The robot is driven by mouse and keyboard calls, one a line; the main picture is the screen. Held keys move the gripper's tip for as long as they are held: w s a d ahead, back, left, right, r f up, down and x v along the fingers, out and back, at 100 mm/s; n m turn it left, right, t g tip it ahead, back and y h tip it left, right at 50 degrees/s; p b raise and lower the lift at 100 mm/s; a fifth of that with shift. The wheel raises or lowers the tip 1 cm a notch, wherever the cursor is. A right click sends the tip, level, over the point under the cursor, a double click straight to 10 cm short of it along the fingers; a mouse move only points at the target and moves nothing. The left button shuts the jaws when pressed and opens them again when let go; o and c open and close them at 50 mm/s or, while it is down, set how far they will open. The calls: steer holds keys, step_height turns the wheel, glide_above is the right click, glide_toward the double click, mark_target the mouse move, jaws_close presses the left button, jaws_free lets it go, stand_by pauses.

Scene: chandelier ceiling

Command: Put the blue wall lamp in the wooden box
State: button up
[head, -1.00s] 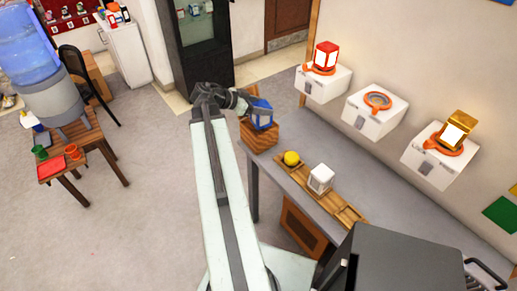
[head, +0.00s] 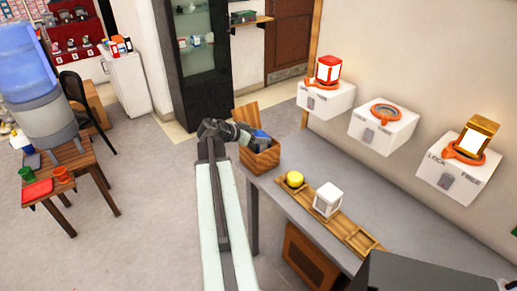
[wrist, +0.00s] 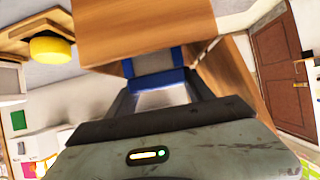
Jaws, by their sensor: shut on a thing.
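The blue wall lamp (head: 261,136) is at the opening of the wooden box (head: 262,160), with its lower part hidden by the box's front wall. The box stands at the far left end of the grey table, its lid raised behind. My gripper (head: 250,134) reaches over the box's left side and is shut on the lamp. In the wrist view the lamp's blue frame (wrist: 158,80) shows between my fingers, close to the box's wooden wall (wrist: 145,30). I cannot tell whether the lamp touches the box floor.
A wooden tray (head: 345,228) on the table holds a yellow round thing (head: 295,179) and a white lamp (head: 327,200). White wall mounts carry a red lamp (head: 328,69) and a gold lamp (head: 477,136); the middle mount's ring (head: 386,113) is empty.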

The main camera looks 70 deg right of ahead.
steer(key=shift+f+b, duration=1.6)
steer(key=shift+f, duration=0.3)
steer(key=o, duration=1.4)
steer(key=shift+r, duration=0.1)
steer(key=shift+c, duration=0.2)
steer(key=shift+r+p, duration=0.35)
steer(key=shift+p, duration=0.1)
steer(key=p+v, duration=0.5)
steer(key=v, duration=0.6)
steer(key=shift+w+a, duration=0.25)
steer(key=shift+a, duration=0.15)
